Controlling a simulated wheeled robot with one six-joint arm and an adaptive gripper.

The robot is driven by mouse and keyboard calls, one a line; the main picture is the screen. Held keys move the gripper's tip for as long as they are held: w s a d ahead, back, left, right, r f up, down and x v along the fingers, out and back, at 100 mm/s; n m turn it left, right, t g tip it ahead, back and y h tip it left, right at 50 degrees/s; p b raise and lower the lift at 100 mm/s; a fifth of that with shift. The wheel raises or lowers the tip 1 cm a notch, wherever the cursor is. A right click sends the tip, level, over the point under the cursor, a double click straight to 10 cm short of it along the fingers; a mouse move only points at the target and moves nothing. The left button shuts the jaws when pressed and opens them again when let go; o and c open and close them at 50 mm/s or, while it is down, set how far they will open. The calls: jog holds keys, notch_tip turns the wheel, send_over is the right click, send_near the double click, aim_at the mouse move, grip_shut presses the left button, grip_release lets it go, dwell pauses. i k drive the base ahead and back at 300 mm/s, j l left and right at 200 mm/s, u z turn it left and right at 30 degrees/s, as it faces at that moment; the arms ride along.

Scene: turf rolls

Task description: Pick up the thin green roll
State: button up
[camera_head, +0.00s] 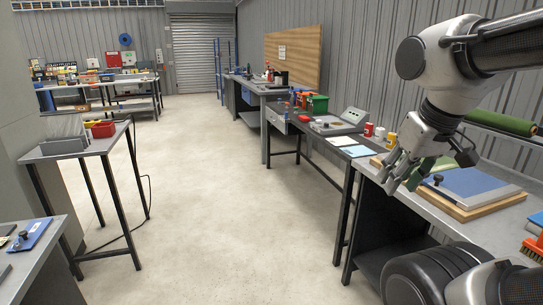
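A dark green roll (503,122) lies lengthwise on a rack above the workbench at the far right, along the wall. A smaller green thing (421,174) shows low beside my gripper's fingers over the bench; it is partly hidden, and I cannot tell whether it is a roll or whether the fingers touch it. My gripper (430,165) hangs from the arm at the right, pointing down over the near bench, left of and below the roll on the rack. Its fingers look spread apart.
The near bench holds a blue-grey plate on a wooden board (471,190) and an orange brush (533,246). Cups (379,134) and a green bin (317,104) stand farther along. A small table (85,152) stands left. The middle floor is clear.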

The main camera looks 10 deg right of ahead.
aim_at(527, 129)
jog(key=i+j+z, duration=0.1)
jog(key=i+z, duration=0.25)
jog(key=i+j+z, duration=0.2)
jog(key=i+z, duration=0.2)
jog(key=i+j+z, duration=0.35)
jog(key=i+l, duration=0.05)
